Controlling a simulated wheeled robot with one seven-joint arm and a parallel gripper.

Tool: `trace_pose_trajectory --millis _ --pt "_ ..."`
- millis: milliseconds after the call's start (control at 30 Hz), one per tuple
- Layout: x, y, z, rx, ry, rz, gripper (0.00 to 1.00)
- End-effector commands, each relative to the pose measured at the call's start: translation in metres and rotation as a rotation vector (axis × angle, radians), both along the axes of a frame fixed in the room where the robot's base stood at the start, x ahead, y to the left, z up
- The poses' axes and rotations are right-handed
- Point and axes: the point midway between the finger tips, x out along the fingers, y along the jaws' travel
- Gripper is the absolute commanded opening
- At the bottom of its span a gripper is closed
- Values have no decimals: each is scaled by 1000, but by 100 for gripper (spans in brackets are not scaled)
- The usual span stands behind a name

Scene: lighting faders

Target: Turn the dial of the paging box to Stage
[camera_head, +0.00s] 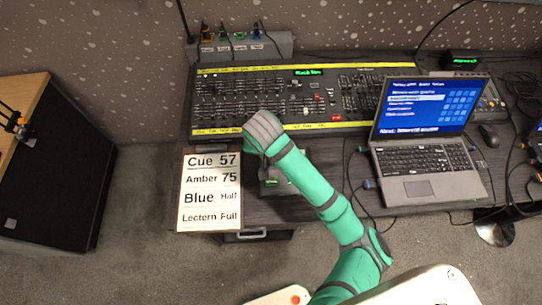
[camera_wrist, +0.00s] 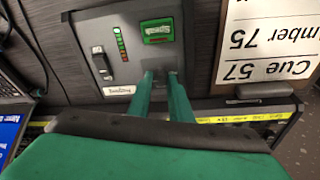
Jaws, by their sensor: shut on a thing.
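The paging box (camera_wrist: 128,60) is a grey panel in the wrist view. It has a small green display (camera_wrist: 157,30), a column of red and green lights, a switch or slider and a white label (camera_wrist: 119,90). The display's words are too small to read. My gripper (camera_wrist: 160,77) reaches down to the box below the display, its two fingers close together and shut on the dial, which is mostly hidden between the fingertips. In the head view the box (camera_head: 272,186) shows only partly behind my arm.
A cue sheet (camera_head: 211,190) lies left of the box. Behind is the lighting desk (camera_head: 235,95) with rows of faders. A laptop (camera_head: 420,140) stands to the right, with cables between it and the box. A mouse (camera_head: 489,136) lies beyond it.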

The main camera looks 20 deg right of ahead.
Motion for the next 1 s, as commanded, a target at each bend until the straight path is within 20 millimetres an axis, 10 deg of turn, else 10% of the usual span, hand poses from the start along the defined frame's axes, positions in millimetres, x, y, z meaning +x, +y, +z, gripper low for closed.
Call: trace_pose_trajectory --millis 267,300,400,1000 --pt "0 -1 0 -2 1 -3 0" --pt "0 -1 0 -2 1 -3 21" --pt "0 -1 0 -1 1 -1 37" --pt "-2 0 18 -5 -4 3 37"
